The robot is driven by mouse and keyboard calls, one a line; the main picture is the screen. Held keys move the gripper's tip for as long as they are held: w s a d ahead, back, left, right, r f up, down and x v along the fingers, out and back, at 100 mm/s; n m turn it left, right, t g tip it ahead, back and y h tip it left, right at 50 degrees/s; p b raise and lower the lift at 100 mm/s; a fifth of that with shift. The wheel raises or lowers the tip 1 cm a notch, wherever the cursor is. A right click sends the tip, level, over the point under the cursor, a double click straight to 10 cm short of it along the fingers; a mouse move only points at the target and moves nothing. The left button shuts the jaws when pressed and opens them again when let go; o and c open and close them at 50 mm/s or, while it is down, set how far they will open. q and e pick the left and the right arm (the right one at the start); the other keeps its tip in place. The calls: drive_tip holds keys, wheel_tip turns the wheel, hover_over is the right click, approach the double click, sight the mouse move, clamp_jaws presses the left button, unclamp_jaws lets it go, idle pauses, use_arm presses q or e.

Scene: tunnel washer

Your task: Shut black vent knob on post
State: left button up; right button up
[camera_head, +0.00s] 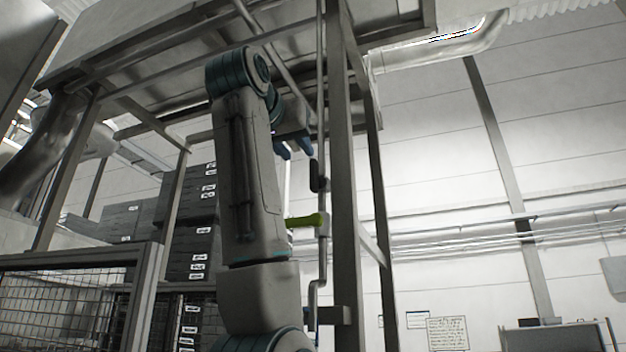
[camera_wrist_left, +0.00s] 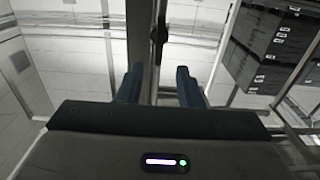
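The black vent knob (camera_head: 317,176) is a small dark upright shape on a thin vertical pipe beside the grey post (camera_head: 345,200). It also shows in the left wrist view (camera_wrist_left: 161,33), at the top centre, beyond my fingers. My left gripper (camera_head: 296,150) is raised, with its blue fingers just up and left of the knob. In the left wrist view the two fingers (camera_wrist_left: 159,88) stand apart with nothing between them but background and the pipe line. The knob is not between the fingertips. My right gripper is out of view.
A yellow-green handle (camera_head: 306,220) sticks out left from the pipe below the knob. A steel frame and hopper (camera_head: 300,55) rise overhead. Stacked dark crates (camera_head: 192,235) and a mesh fence (camera_head: 65,305) stand at left. The right side is mostly open before a pale wall.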

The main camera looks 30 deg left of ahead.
sight(311, 168)
use_arm(q)
drive_tip(key=p+x, duration=0.4)
drive_tip(key=x, duration=0.5)
drive_tip(key=shift+r, duration=0.1)
drive_tip(key=shift+w+p, duration=0.3)
drive_tip(key=shift+w, duration=0.3)
clamp_jaws()
